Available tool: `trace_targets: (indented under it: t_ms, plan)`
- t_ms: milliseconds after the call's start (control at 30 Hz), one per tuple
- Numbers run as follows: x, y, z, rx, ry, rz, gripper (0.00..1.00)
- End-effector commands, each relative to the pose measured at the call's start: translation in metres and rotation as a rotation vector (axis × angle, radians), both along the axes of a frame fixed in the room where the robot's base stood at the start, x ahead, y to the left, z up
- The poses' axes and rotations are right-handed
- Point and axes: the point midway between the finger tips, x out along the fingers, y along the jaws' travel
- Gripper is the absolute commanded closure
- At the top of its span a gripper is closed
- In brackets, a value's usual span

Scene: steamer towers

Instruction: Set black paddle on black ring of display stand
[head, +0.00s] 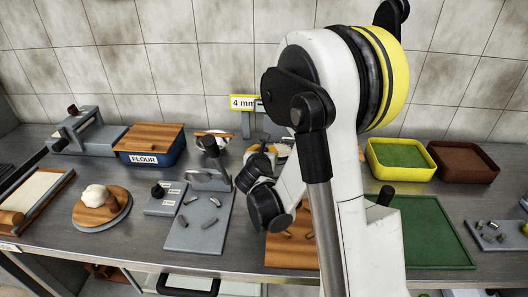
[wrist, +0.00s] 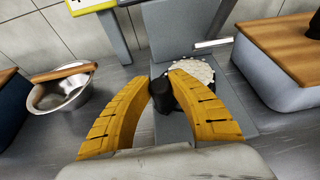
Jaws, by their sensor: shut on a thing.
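In the wrist view my gripper (wrist: 157,76) has its two yellow fingers closed on a dark black piece (wrist: 162,98), probably the handle of the black paddle. Just beyond it is a pale, speckled round piece (wrist: 196,72) with a dark edge, by a grey stand (wrist: 181,38). I cannot tell whether the round piece is part of what I hold. I cannot make out the black ring. My arm hides most of the gripper in the head view.
A steel bowl (wrist: 70,92) with a wooden rolling pin (wrist: 64,72) stands left of the stand. A wood-topped grey block (wrist: 285,85) is at right. In the head view, a blue flour box (head: 150,158) is at left and a yellow tray (head: 374,160) at right.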

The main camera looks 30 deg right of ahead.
Motion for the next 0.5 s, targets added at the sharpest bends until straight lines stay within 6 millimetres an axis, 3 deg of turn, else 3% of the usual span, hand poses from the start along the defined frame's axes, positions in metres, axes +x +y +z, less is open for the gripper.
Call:
trace_targets:
  t_ms: [67,100,167,500]
  plan:
    - [0.0003,0.0,-0.002,0.0,0.0,0.0,1.0]
    - [0.0005,0.0,-0.0023,0.0,0.0,0.0,0.72]
    - [0.0003,0.0,-0.0021,0.0,0.0,0.0,0.58]
    - [-0.0002,0.0001,0.0001,0.0,0.0,0.0,0.58]
